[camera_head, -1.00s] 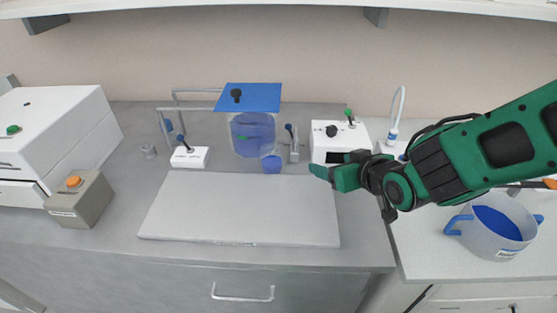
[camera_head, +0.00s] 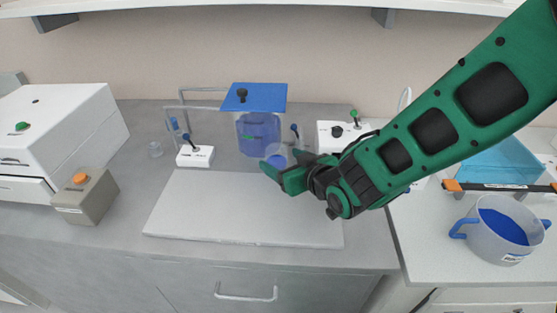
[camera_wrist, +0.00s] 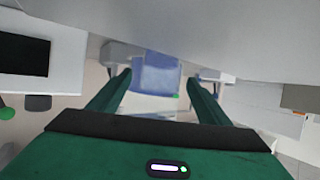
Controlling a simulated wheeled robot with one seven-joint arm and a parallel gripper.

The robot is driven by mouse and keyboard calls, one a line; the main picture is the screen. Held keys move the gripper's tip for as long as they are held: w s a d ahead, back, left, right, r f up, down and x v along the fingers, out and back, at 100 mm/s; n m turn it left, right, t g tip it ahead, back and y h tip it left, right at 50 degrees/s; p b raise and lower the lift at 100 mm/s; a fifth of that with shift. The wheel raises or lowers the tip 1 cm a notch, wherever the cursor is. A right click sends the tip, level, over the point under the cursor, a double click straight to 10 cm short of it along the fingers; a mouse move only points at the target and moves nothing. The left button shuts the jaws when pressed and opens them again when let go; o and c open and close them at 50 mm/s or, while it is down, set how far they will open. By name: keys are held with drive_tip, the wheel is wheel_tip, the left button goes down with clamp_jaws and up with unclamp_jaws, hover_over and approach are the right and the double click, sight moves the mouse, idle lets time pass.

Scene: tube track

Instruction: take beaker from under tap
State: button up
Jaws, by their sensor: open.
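The beaker (camera_head: 278,152) is a small clear vessel with blue liquid. It stands at the front of the blue-lidded tank (camera_head: 255,128), and my gripper's fingers partly cover it in the head view. A green spot, perhaps the tap, shows on the tank. My gripper (camera_head: 277,172) is open, low over the bench, at the near side of the beaker. In the wrist view the picture is upside down, and the blue beaker (camera_wrist: 157,72) appears between and beyond the open fingertips of my gripper (camera_wrist: 160,80). I cannot tell whether the fingers reach around it.
A pale board (camera_head: 240,215) lies in front. White switch boxes stand left (camera_head: 195,156) and right (camera_head: 333,135) of the tank. A blue-handled jug (camera_head: 500,235) and a blue tray (camera_head: 500,160) are at the right.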

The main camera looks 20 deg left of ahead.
drive_tip(key=x, duration=0.4)
drive_tip(key=shift+w+a, duration=0.1)
drive_tip(key=shift+w, duration=0.15)
drive_tip(key=c, duration=1.2)
drive_tip(key=shift+o, duration=0.2)
drive_tip(key=shift+r, duration=0.1)
